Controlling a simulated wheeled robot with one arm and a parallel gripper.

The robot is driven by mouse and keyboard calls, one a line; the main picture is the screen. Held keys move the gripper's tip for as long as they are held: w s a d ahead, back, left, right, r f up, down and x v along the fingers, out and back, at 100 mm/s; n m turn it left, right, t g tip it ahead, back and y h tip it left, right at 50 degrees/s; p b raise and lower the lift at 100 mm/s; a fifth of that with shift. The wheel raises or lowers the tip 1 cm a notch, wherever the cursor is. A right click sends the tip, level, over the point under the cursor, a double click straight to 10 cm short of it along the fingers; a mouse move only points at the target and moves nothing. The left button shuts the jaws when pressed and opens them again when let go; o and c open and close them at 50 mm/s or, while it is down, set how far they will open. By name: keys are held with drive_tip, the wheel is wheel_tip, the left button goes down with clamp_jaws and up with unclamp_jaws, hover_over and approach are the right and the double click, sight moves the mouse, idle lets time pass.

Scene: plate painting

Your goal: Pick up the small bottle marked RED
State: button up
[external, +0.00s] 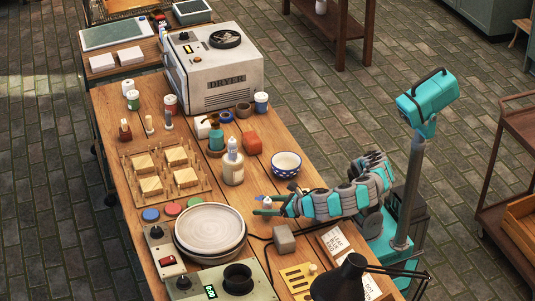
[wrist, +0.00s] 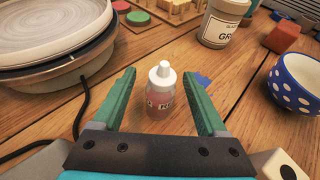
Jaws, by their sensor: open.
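A small bottle (wrist: 161,92) with a white cap and a pale pinkish body stands upright on the wooden table in the wrist view. Dark letters show on its white label, but I cannot read the full word. My gripper (wrist: 158,95) is open, with one green finger to the left of the bottle and one to the right; the bottle stands between them, with gaps on both sides. In the external view my gripper (external: 268,206) is low over the table, and the small bottle is hard to make out there.
A turntable with a plate (external: 210,228) stands left of my gripper. A blue dotted bowl (external: 286,164) is behind it, and a labelled jar (external: 233,168) farther left. A grey block (external: 284,239) and a dark cable lie close by. A red block (external: 252,144) is farther back.

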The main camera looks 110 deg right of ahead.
drive_tip(key=x, duration=0.2)
drive_tip(key=shift+w+d+f, duration=0.15)
drive_tip(key=shift+d, duration=0.1)
drive_tip(key=shift+c, duration=0.2)
clamp_jaws()
